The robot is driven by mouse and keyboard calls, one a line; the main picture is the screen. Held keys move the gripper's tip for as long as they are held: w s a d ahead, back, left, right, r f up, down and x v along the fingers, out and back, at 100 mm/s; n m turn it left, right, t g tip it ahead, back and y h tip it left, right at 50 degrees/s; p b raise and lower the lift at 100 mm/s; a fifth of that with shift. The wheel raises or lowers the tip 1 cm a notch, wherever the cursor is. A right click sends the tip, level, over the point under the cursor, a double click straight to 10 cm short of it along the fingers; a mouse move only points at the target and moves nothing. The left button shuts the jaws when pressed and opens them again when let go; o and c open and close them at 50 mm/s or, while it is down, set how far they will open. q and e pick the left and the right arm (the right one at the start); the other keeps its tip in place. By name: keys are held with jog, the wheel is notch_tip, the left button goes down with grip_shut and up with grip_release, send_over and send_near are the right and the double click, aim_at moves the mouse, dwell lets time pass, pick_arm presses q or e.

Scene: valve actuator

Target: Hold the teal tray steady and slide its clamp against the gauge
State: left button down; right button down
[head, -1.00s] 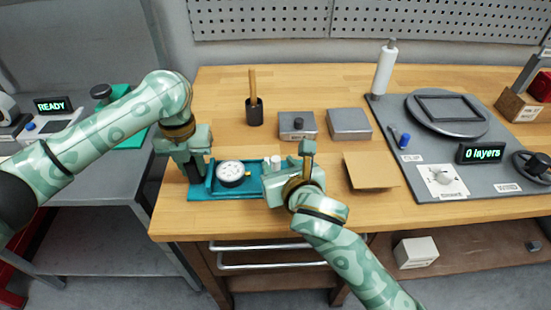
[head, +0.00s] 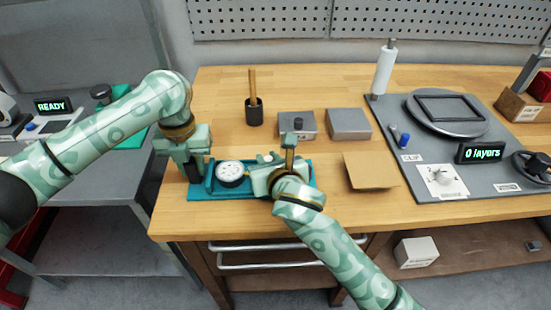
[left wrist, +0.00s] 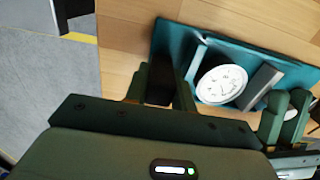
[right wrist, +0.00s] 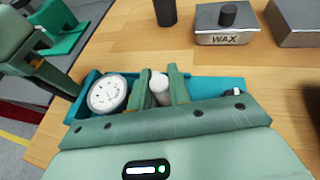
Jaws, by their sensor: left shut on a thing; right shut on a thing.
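The teal tray (head: 306,183) lies on the bench near its front edge. The round white gauge (head: 230,174) sits in its left half; it also shows in the right wrist view (right wrist: 107,93). My left gripper (head: 193,170) is shut on the tray's left end. My right gripper (right wrist: 160,85) is shut on the clamp's pale round knob (right wrist: 159,89), right of the gauge. In the left wrist view a grey clamp block (left wrist: 262,86) stands close beside the gauge (left wrist: 222,84). I cannot tell whether they touch. My right gripper hides part of the clamp in the head view.
Behind the tray stand a black cup with a wooden stick (head: 254,111), a wax box (head: 297,125) and a grey box (head: 348,124). A brown board (head: 371,170) lies to the right. The bench between cup and tray is clear.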

pick_arm(q)
jog(key=shift+s+f, duration=0.1)
jog(key=shift+f, duration=0.15)
pick_arm(e)
jog(key=a, duration=0.4)
jog(key=shift+a+f, duration=0.1)
jog(key=c, duration=1.3)
grip_release()
jog(key=shift+s, duration=0.1)
jog(key=v, duration=1.2)
